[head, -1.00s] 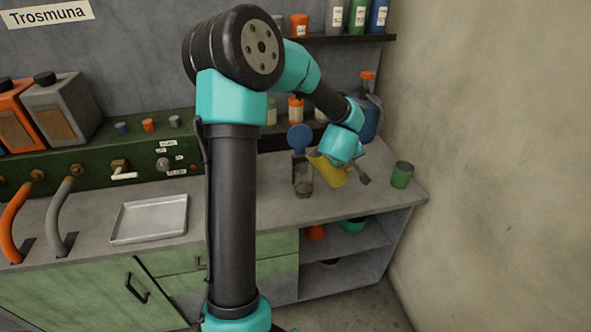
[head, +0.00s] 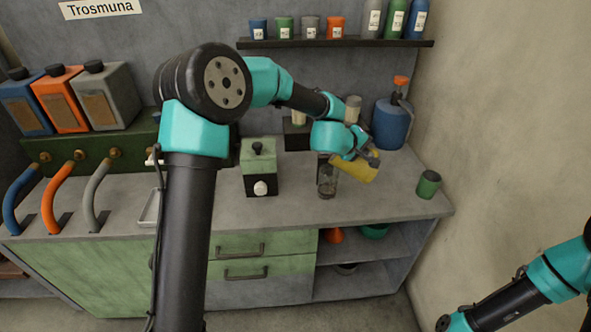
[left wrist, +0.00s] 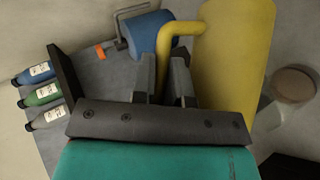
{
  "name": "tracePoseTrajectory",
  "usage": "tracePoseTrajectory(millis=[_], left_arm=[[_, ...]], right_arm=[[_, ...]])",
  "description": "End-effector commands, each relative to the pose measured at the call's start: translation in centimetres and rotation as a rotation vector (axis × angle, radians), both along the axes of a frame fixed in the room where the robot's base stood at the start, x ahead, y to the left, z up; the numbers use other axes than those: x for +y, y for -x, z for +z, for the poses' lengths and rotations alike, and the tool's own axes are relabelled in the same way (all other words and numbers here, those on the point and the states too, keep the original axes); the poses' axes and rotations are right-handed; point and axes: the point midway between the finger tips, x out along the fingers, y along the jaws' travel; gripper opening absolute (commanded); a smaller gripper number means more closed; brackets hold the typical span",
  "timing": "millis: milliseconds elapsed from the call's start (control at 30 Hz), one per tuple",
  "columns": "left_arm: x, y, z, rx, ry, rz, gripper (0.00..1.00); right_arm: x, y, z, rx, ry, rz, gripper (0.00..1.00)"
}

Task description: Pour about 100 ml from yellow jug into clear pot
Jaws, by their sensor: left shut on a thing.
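The yellow jug (head: 360,169) is held above the bench, tilted with its left end low beside the clear pot (head: 327,182). My left gripper (head: 373,158) is shut on the jug's handle; in the left wrist view the fingers (left wrist: 164,80) close around the yellow handle beside the jug's body (left wrist: 236,50). The pot stands upright on the bench, left of the jug, with something dark inside low down. I cannot make out a stream or an exact level. Only part of my right arm shows at the lower right; its gripper is not in view.
A green cup (head: 428,185) stands right of the jug near the bench's edge. A blue jug (head: 391,124) stands behind. A green box with a white knob (head: 260,168) is left of the pot. A shelf (head: 335,43) hangs above. Bare bench lies in front.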

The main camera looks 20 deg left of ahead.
Motion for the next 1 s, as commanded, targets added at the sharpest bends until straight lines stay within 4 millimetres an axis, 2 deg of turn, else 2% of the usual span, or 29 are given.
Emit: tracePoseTrajectory(millis=[100,567,1000], left_arm=[[0.4,-0.1,1.2,-0.014,0.115,-0.007,0.00],[1.1,0.1,1.8,-0.021,0.172,-0.006,0.00],[0.7,0.0,2.3,-0.026,0.240,-0.021,0.00]], right_arm=[[0.0,0.0,0.0,0.000,0.000,-0.001,0.59],[0.0,0.0,0.0,0.000,0.000,-0.001,0.59],[0.0,0.0,0.0,0.000,0.000,0.000,0.59]])
